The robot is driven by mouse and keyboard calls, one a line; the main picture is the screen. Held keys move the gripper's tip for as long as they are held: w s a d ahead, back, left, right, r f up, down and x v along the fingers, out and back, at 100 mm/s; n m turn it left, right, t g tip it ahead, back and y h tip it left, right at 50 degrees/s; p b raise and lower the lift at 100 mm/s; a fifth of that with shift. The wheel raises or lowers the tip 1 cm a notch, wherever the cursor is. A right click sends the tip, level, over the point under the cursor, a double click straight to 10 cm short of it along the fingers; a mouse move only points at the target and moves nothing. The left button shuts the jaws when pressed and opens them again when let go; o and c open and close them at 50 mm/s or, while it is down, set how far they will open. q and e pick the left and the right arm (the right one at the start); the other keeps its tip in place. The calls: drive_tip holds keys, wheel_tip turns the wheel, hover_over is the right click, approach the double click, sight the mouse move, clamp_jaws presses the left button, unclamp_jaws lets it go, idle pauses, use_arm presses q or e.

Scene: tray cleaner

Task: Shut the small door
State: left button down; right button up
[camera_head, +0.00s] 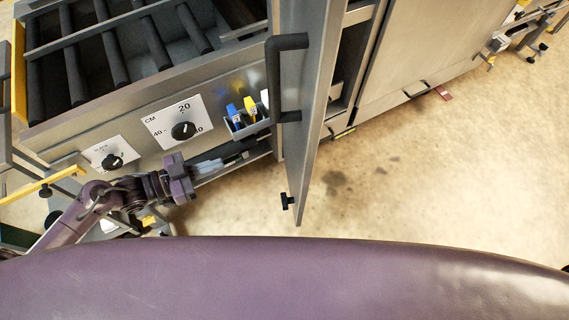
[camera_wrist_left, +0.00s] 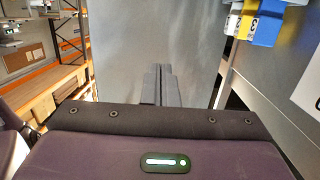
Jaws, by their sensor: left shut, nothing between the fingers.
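The small door (camera_head: 312,150) is a grey metal panel standing open, swung out from the machine's front. It has a dark bar handle (camera_head: 305,80) on its left face and a small black latch knob (camera_head: 287,201) near its lower end. My left gripper (camera_head: 245,148) is shut and empty, pointing right toward the door's left face, below the handle. In the left wrist view the shut fingers (camera_wrist_left: 163,72) point at a broad grey door panel (camera_wrist_left: 125,45). I cannot tell whether the fingertips touch it. My right gripper is not in view.
A control panel with a CM dial (camera_head: 183,130) and a smaller dial (camera_head: 112,161) is left of the door. A holder with blue and yellow markers (camera_head: 251,108) is close above my left gripper. A roller conveyor (camera_head: 115,50) is at upper left. Floor right of the door is clear.

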use_arm(q)
drive_tip(key=s+d+r+m+g+h, duration=0.3)
drive_tip(key=s+d+r+g, duration=0.15)
drive_tip(key=r, duration=0.35)
drive_tip(key=p, duration=0.1)
approach(301, 164)
drive_tip(key=d, duration=0.3)
drive_tip(key=w+d, duration=0.1)
drive_tip(key=d, duration=0.1)
drive_tip(key=shift+d, duration=0.9)
drive_tip(key=shift+d, duration=0.15)
